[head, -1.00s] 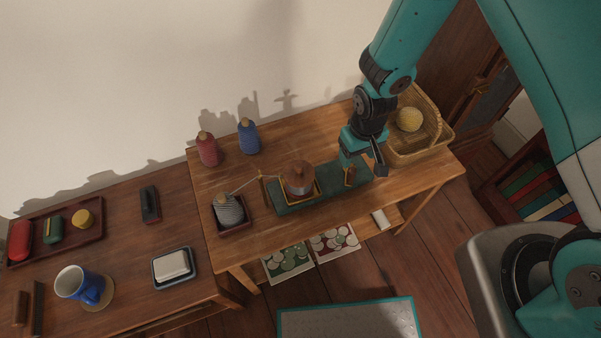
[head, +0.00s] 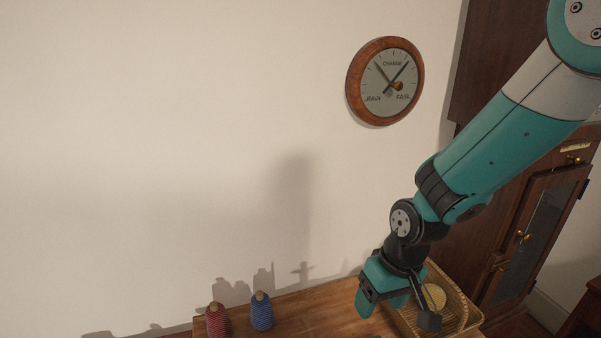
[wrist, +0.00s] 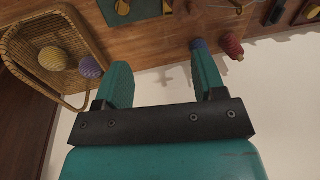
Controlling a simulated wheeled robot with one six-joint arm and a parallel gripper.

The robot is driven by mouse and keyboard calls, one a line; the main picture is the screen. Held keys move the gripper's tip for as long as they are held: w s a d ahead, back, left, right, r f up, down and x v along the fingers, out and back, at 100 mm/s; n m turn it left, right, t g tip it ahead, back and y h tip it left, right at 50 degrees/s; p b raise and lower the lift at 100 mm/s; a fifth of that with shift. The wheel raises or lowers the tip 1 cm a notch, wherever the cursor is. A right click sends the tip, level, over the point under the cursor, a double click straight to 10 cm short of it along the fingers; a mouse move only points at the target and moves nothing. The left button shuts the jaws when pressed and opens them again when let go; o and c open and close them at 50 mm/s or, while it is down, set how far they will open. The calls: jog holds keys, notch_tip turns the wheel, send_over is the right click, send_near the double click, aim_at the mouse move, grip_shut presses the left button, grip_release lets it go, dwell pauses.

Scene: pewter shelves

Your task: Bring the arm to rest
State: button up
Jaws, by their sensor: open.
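My gripper (head: 398,308) is teal and black. In the head view it hangs over the right end of the wooden table (head: 320,312), in front of the wicker basket (head: 463,312). In the wrist view its two fingers (wrist: 160,72) stand wide apart with nothing between them. The teal and white arm reaches in from the upper right of the head view.
The basket holds a yellow ball (wrist: 53,58) and a purple ball (wrist: 90,68). A round wall dial (head: 357,85) hangs above. A dark cabinet (head: 530,225) stands right.

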jog(key=s+r+n+y, duration=0.2)
jog(key=s+r, duration=1.5)
jog(key=r, duration=0.1)
jog(key=shift+d+n, duration=0.35)
jog(key=shift+n, duration=0.05)
